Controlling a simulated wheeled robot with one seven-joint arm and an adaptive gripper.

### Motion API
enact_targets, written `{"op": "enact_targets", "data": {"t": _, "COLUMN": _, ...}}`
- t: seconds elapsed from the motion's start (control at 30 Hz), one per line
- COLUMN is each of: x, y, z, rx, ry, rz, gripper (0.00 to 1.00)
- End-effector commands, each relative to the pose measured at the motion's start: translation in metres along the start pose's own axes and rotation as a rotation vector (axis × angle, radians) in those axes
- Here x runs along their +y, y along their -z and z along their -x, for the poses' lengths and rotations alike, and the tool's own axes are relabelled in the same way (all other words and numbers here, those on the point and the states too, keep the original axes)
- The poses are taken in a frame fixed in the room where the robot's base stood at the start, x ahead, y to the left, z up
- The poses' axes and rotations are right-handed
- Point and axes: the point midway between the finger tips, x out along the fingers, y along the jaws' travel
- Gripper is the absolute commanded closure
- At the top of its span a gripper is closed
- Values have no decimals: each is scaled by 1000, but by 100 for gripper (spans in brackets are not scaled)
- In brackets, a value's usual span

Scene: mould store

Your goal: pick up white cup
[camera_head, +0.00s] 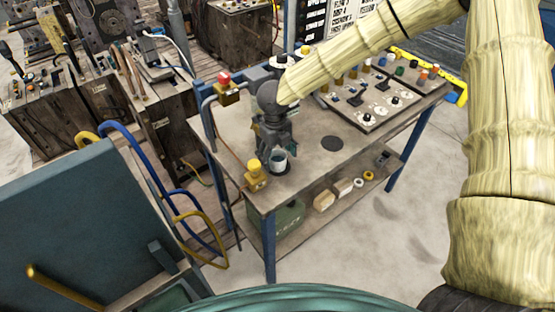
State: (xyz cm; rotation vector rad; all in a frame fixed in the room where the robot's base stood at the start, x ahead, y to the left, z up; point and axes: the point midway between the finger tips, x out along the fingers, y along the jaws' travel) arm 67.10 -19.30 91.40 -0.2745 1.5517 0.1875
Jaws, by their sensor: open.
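The white cup (278,163) stands upright near the front left of the workbench top (344,174). It looks pale with a dark inside, and it stands on or by a dark round patch. My gripper (274,153) points down directly over the cup, its fingers at or very near the rim. The gripper and wrist hide the cup's far side. I cannot tell whether the fingers touch the cup.
A yellow object (256,177) stands just left of the cup. A control panel (372,104) with knobs fills the bench's back right. A dark disc (332,144) lies to the right. The lower shelf holds a green box (285,222) and small blocks. Floor is free at right.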

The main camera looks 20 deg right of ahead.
Motion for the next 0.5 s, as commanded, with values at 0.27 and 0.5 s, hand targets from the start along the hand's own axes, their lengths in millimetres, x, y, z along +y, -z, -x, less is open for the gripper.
{"op": "enact_targets", "data": {"t": 0.27, "x": 0, "y": 0, "z": -10, "rx": 0, "ry": 0, "rz": 0, "gripper": 23}}
{"op": "enact_targets", "data": {"t": 0.5, "x": 0, "y": 0, "z": -10, "rx": 0, "ry": 0, "rz": 0, "gripper": 41}}
